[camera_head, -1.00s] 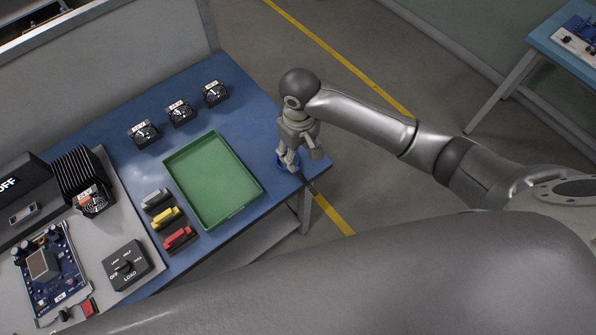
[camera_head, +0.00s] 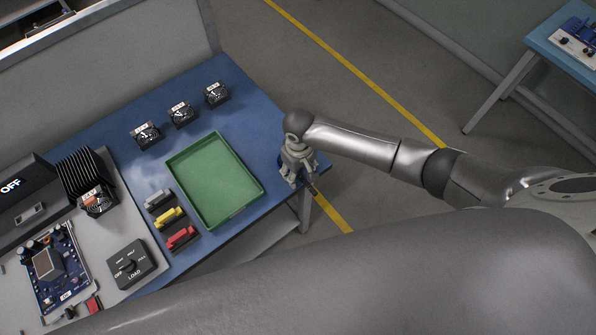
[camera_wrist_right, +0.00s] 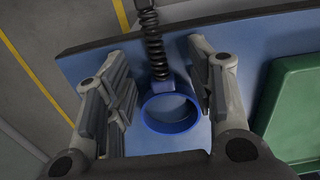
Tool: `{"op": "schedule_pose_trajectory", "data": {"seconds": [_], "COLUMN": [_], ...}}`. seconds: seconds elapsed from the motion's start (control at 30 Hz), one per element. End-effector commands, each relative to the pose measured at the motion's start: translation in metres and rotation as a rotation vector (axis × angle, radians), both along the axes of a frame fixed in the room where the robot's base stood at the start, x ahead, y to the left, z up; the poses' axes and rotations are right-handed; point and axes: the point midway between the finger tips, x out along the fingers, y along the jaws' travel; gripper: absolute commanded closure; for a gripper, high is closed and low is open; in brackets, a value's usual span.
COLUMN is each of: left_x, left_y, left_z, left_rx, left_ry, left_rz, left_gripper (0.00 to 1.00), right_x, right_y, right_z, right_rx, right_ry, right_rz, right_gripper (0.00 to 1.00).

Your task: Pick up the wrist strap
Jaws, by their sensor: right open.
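The wrist strap (camera_wrist_right: 168,127) is a blue ring with a black coiled cord (camera_wrist_right: 154,45) in the right wrist view. It is at the blue table's edge, and its cord runs past that edge. My right gripper (camera_wrist_right: 160,95) is open, with one finger on each side of the strap. In the head view my right gripper (camera_head: 293,178) points down at the table's right corner and hides most of the strap; a bit of blue shows beside it. I cannot see my left gripper; a large grey arm link of mine crosses the bottom of the head view.
A green tray (camera_head: 254,197) lies left of my right gripper. Several small fans (camera_head: 181,114) stand behind it. Grey, yellow and red clips (camera_head: 171,218) sit left of the tray. A circuit board (camera_head: 55,268) and a load switch box (camera_head: 129,265) are farther left.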

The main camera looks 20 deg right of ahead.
Motion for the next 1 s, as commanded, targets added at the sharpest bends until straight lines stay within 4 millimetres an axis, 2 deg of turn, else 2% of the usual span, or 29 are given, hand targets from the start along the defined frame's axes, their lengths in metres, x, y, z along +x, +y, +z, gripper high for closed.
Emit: {"op": "schedule_pose_trajectory", "data": {"seconds": [0.2,0.6,0.87,1.0], "left_x": [-0.0001,-0.0002,-0.0001,-0.0001], "left_y": [-0.0001,-0.0004,-0.0006,-0.0007], "left_z": [-0.0001,-0.0001,-0.0001,-0.0005], "left_rx": [0.000,-0.001,-0.001,-0.001], "left_ry": [0.000,0.000,0.000,0.000], "left_rz": [0.000,-0.001,-0.001,-0.002], "left_gripper": [0.30,0.30,0.30,0.30], "right_x": [-0.0001,0.0000,0.0002,0.0007], "right_y": [0.0002,0.0001,0.0002,0.0007], "right_z": [-0.0006,-0.0003,0.0008,0.0074], "right_rx": [0.000,0.000,0.001,0.003], "right_ry": [0.000,0.000,-0.001,-0.002], "right_rz": [0.001,0.000,0.000,0.000], "right_gripper": [0.51,1.00,1.00,1.00]}}
